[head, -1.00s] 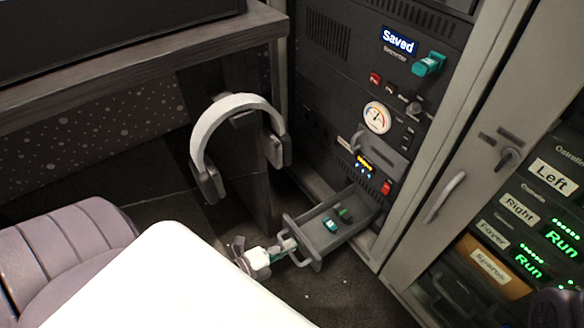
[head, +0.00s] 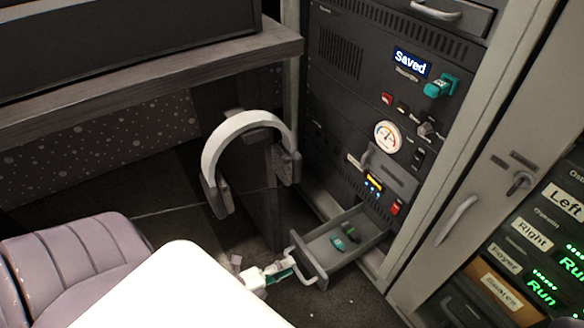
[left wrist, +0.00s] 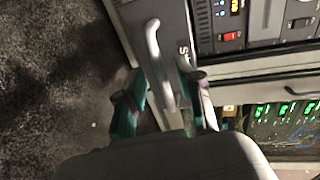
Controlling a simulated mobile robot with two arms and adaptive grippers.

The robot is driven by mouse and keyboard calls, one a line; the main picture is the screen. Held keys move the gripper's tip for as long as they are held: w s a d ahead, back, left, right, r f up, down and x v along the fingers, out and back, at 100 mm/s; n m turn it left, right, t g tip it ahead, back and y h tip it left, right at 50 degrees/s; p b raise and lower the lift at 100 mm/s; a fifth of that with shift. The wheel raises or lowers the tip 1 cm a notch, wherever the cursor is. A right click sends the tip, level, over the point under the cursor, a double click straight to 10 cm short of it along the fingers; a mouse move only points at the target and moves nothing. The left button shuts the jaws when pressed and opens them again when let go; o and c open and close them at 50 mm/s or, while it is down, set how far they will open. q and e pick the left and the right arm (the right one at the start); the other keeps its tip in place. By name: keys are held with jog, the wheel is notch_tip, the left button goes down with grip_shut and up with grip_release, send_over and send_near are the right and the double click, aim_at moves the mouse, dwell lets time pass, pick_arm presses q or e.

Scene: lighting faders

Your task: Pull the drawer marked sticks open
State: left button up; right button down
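The grey drawer (head: 345,247) at the bottom of the dark rack stands pulled out, with its bar handle (head: 304,262) at the front. In the left wrist view the handle (left wrist: 157,55) runs between my finger tips, and only the letter S of a label shows on the front. My left gripper (head: 285,273) is at the handle in the head view. In the left wrist view the left gripper (left wrist: 165,98) has its fingers spread apart, with gaps beside the bar. My right gripper is not in view.
A teal item (head: 338,243) and a dark green one (head: 350,233) lie in the drawer. Headphones (head: 250,150) hang left of the rack. A white surface (head: 180,290) and a purple seat (head: 75,260) are at the lower left. A cabinet door handle (head: 456,220) is at right.

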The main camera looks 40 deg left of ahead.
pick_arm(q)
jog(key=v, duration=0.9)
jog(key=shift+s, duration=0.15)
